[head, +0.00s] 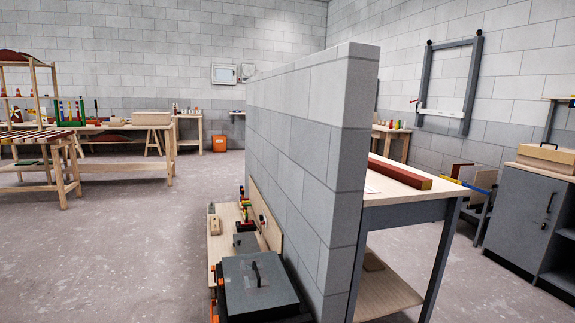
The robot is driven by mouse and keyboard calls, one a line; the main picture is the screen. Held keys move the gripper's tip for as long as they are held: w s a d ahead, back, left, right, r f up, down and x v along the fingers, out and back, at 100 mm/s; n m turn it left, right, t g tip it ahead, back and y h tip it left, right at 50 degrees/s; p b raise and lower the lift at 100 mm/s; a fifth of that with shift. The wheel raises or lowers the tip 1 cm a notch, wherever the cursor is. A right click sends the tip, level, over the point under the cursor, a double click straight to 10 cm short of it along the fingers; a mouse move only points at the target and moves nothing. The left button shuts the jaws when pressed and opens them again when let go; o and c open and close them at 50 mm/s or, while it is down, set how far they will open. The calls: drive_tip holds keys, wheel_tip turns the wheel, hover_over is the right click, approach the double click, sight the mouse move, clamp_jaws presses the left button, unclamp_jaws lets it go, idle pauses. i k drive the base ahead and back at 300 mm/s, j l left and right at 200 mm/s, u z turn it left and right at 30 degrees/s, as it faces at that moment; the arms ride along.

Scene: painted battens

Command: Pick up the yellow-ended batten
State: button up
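A dark red batten (398,173) lies on the pale top of a grey-legged workbench (385,188), just right of a grey block partition. Its near right end looks olive-yellow, though it is small in view. The partition hides the left part of the bench top. Several red and pale strips, possibly battens, lie side by side on a wooden stand (62,188) at the far left; their end colours are too small to tell. My gripper is not in view.
The block partition (310,170) stands in front of me, between open floor on the left (120,260) and the workbench. A dark toolbox (258,285) and low wooden bench sit against its left side. A grey cabinet (530,215) stands at the right.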

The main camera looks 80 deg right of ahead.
sight(417, 181)
drive_tip(key=z, duration=3)
drive_tip(key=i+l+z, duration=0.15)
drive_tip(key=l, duration=0.3)
drive_tip(key=i+l+z, duration=0.1)
drive_tip(key=i+l, duration=0.45)
drive_tip(key=i, duration=0.2)
drive_tip(key=i+l, duration=0.2)
drive_tip(key=i, duration=0.3)
drive_tip(key=i+l+u, duration=0.1)
drive_tip(key=i+l, duration=0.15)
drive_tip(key=i, duration=0.2)
drive_tip(key=i+u, duration=0.35)
drive_tip(key=i, duration=0.3)
drive_tip(key=i+u, duration=0.3)
drive_tip(key=i, duration=0.35)
